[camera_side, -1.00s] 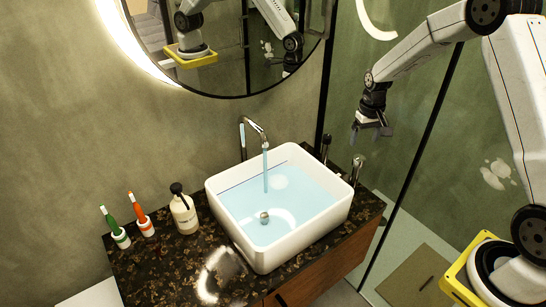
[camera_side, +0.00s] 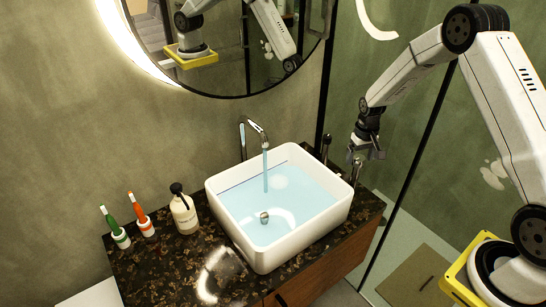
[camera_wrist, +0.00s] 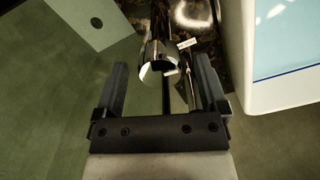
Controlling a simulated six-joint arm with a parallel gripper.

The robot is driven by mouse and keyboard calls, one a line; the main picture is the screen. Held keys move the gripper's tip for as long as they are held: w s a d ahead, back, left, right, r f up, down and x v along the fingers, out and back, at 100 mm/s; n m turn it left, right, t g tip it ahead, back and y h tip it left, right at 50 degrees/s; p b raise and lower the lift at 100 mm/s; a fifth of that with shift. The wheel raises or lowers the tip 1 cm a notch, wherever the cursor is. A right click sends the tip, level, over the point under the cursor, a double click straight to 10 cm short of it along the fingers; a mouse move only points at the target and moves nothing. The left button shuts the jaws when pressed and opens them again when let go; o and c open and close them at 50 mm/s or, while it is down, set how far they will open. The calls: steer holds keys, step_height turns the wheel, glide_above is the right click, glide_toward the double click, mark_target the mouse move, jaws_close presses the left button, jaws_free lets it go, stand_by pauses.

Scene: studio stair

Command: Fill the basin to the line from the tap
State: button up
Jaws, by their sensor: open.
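The white basin (camera_side: 238,239) stands on the dark counter with blue water in it. A dark fill line (camera_side: 252,176) shows on its inner back wall, at or just above the water surface; I cannot tell exactly. The chrome tap (camera_side: 257,129) pours a stream of water (camera_side: 265,172) into the basin. My gripper (camera_side: 367,156) is open at the counter's right end, above a chrome fitting (camera_side: 357,172). In the wrist view the chrome fitting (camera_wrist: 158,68) lies between the open fingers (camera_wrist: 162,85), with a small label (camera_wrist: 187,44) beside it. No contact shows.
A dark upright fitting (camera_side: 326,148) stands behind the basin's right corner. A glass panel edge (camera_side: 410,170) runs close to my gripper. The round mirror (camera_side: 225,60) hangs above.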

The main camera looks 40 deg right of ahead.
steer(key=shift+f, duration=0.25)
jaws_close()
steer(key=shift+m, duration=0.4)
steer(key=m, duration=0.9)
stand_by(0.5)
